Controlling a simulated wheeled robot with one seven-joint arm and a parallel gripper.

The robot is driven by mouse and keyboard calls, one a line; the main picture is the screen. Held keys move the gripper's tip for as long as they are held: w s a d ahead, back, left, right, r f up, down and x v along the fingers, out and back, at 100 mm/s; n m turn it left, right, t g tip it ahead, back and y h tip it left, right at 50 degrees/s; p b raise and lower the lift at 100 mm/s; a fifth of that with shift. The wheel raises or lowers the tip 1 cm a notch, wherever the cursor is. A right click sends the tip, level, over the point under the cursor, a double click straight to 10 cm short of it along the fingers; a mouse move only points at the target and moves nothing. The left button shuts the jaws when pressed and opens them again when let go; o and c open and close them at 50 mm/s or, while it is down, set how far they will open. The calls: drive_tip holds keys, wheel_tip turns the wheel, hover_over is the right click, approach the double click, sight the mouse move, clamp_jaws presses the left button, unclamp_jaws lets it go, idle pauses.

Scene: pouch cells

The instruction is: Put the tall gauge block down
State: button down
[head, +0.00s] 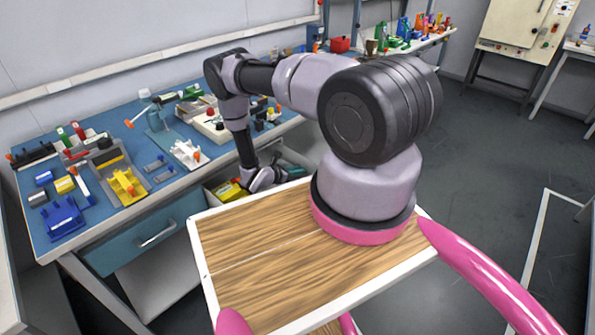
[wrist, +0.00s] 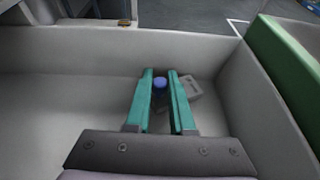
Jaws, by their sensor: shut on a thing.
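In the wrist view my gripper (wrist: 160,73) has its two teal fingers down inside a pale grey open drawer (wrist: 60,110). It is shut on the tall gauge block (wrist: 160,83), of which a blue round top shows between the fingers. Grey parts show below the blue top and to the right of the right finger (wrist: 194,87); I cannot tell whether they are one piece. The fingers hide most of the block, and I cannot tell whether it touches the drawer floor. In the head view my gripper is low by the bench front, and the block cannot be made out.
The drawer walls stand close around my gripper, with a green panel (wrist: 285,75) at the right. In the head view yellow and green things (head: 229,190) lie in the open drawer. The blue bench top (head: 110,215) above it is crowded with fixtures and tools.

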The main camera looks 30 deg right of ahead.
drive_tip(key=c, duration=0.8)
unclamp_jaws()
drive_tip(key=shift+f, duration=0.1)
drive_tip(key=shift+a+r, duration=0.25)
drive_tip(key=shift+a, duration=0.05)
drive_tip(key=v, duration=1.1)
drive_tip(key=shift+s+a+r, duration=0.1)
drive_tip(key=shift+a+r, duration=0.05)
